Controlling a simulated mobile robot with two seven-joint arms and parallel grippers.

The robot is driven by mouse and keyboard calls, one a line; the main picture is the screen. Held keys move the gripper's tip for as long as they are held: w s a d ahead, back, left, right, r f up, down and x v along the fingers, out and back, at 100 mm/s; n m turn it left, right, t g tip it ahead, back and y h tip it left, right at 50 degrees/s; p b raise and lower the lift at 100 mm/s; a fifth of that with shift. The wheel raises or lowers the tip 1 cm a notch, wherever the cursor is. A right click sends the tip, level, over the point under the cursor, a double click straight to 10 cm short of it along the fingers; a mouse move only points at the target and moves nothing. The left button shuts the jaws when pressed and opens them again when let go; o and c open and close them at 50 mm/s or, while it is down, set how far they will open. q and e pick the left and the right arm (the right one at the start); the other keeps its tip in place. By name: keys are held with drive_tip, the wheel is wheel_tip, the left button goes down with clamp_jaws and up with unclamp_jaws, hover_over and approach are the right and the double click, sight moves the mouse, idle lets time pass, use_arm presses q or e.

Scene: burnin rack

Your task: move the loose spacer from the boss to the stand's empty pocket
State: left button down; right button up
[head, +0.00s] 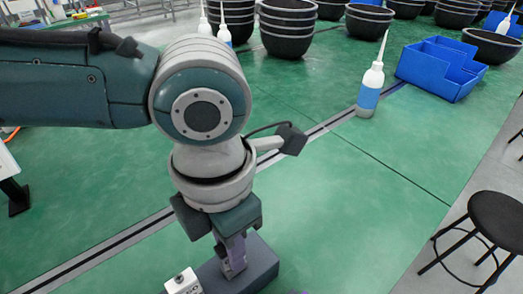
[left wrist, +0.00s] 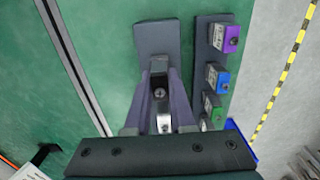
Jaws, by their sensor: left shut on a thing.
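My left gripper (head: 233,270) points down in the head view, its fingers against a dark grey block (head: 262,268). In the left wrist view the fingers (left wrist: 160,100) are closed on a small light-grey metal piece (left wrist: 159,76), which I take for the spacer. A screw-like round detail shows on or just below it. A dark grey plate (left wrist: 155,38) lies beyond the fingertips. I cannot tell whether the piece touches it. The boss and the empty pocket cannot be made out clearly. My right gripper is not in view.
A dark rail (left wrist: 215,60) beside the plate carries purple (left wrist: 231,38), blue (left wrist: 222,82) and green (left wrist: 214,112) capped modules. A white labelled module (head: 183,283) shows at the head view's bottom edge. A black stool (head: 497,216) stands right; a bottle (head: 370,90) and blue bins (head: 438,68) stand farther back.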

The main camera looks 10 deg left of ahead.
use_arm(q)
drive_tip(key=shift+f, duration=0.4)
drive_tip(key=c, duration=0.7)
unclamp_jaws()
wheel_tip(320, 180, up, 10)
drive_tip(key=shift+r, duration=0.1)
drive_tip(key=shift+d, duration=0.1)
